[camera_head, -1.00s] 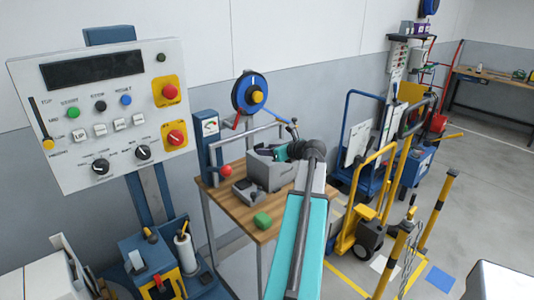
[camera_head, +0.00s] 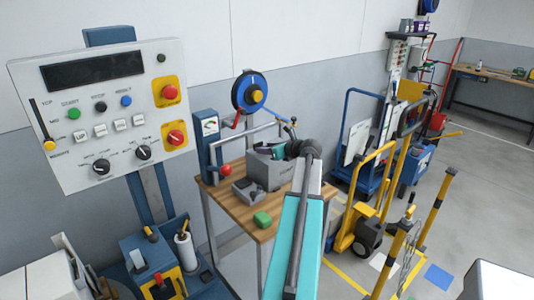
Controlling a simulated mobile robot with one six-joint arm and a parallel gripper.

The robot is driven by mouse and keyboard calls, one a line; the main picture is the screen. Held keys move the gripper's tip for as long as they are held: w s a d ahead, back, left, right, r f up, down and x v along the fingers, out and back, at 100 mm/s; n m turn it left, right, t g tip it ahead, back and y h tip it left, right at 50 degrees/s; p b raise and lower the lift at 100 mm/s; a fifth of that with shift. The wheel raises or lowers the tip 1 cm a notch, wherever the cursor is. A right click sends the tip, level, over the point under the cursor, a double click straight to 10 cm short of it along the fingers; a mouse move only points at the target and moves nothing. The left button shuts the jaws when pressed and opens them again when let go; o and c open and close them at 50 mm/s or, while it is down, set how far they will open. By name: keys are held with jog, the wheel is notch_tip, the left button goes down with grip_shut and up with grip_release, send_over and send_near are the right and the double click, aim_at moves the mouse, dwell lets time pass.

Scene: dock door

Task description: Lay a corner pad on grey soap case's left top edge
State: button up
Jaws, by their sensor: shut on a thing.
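A grey case (camera_head: 268,172), which I take for the soap case, stands on the wooden table (camera_head: 238,211). My arm reaches in from the lower right, and my gripper (camera_head: 268,150) is at the case's top, small and partly merged with it in the view. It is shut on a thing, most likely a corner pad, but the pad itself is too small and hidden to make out. I cannot tell whether it touches the case's left top edge. My arm covers the case's right side.
A control panel (camera_head: 105,115) is at left, a yellow hand truck (camera_head: 368,205) at right.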

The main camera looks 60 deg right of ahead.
jog(key=shift+f, duration=1.15)
jog(key=shift+f, duration=0.15)
jog(key=o, duration=1)
jog(key=shift+r, duration=0.25)
jog(key=b+v, duration=0.1)
jog(key=v, duration=1.1)
jog(key=shift+b, duration=0.35)
jog(key=shift+r, duration=0.1)
